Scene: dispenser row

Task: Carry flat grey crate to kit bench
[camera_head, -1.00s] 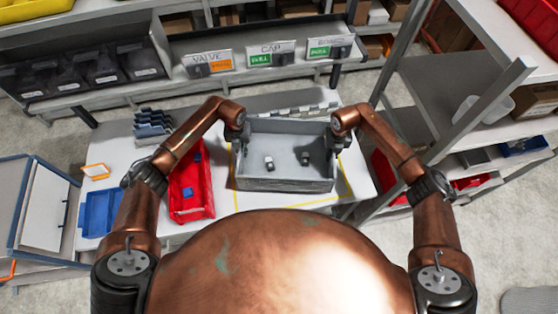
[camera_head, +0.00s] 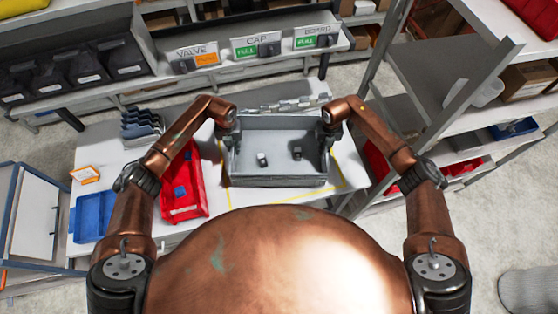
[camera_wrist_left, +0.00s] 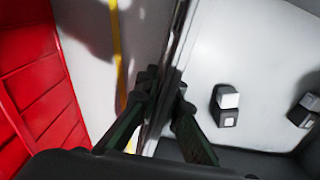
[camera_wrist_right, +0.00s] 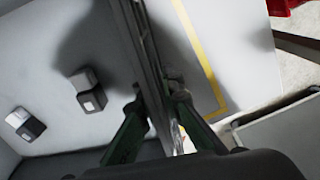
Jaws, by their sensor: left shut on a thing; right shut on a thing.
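The flat grey crate (camera_head: 278,181) is over the white bench (camera_head: 330,200), inside or above a yellow outline; whether it touches the bench I cannot tell. Two small black-and-white parts lie in it, one at left (camera_head: 262,159) and one at right (camera_head: 297,153). My left gripper (camera_head: 228,130) is shut on the crate's left wall, which shows between its fingers in the left wrist view (camera_wrist_left: 163,100). My right gripper (camera_head: 328,128) is shut on the right wall, also seen in the right wrist view (camera_wrist_right: 155,100). A shadow lies beside the crate in both wrist views.
A red bin (camera_head: 184,185) stands close left of the crate, with a blue tray (camera_head: 92,215) further left. Dark grey holders (camera_head: 142,128) stand behind the red bin. A metal shelf rack (camera_head: 450,110) stands at right. Signed dispensers (camera_head: 258,48) line the back.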

